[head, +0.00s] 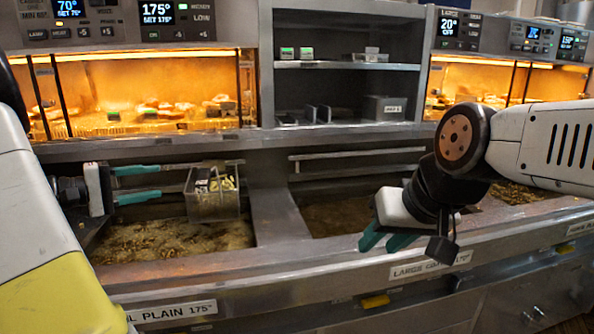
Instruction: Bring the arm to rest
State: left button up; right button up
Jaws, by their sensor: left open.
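My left gripper (142,184) is at the left, above the left fryer vat. Its two green fingers are apart and point right, with nothing between them. A wire fry basket (214,205) with pale yellow pieces in it hangs at the vat's right side, a short gap beyond the fingertips. My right gripper (378,246) hangs from the arm at the right, over the front edge of the range. Its two green fingers point down and left, with a gap between the tips and nothing seen held.
The left vat (150,242) and the middle vat (340,215) hold brownish oil, with a steel divider (275,210) between them. A label strip (430,264) runs along the front ledge. Lit warming cabinets (145,90) and a shelf unit (345,64) stand behind.

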pick_arm(q)
jog(key=s+d+m+g, duration=0.2)
jog(key=s+d+g, duration=0.15)
jog(key=d, duration=0.65)
jog(key=s+d+f+m+y, duration=0.1)
jog(key=s+d+m+y, duration=0.2)
jog(key=s+d+y, duration=0.2)
jog(key=s+d+f+m+y, duration=0.1)
jog(key=s+d+m+y, duration=0.3)
jog(key=s, duration=0.7)
jog(key=shift+s+d+g+y, duration=0.25)
jog(key=shift+d+g+y, duration=0.2)
jog(key=shift+d+y, duration=0.55)
jog(key=shift+d, duration=0.2)
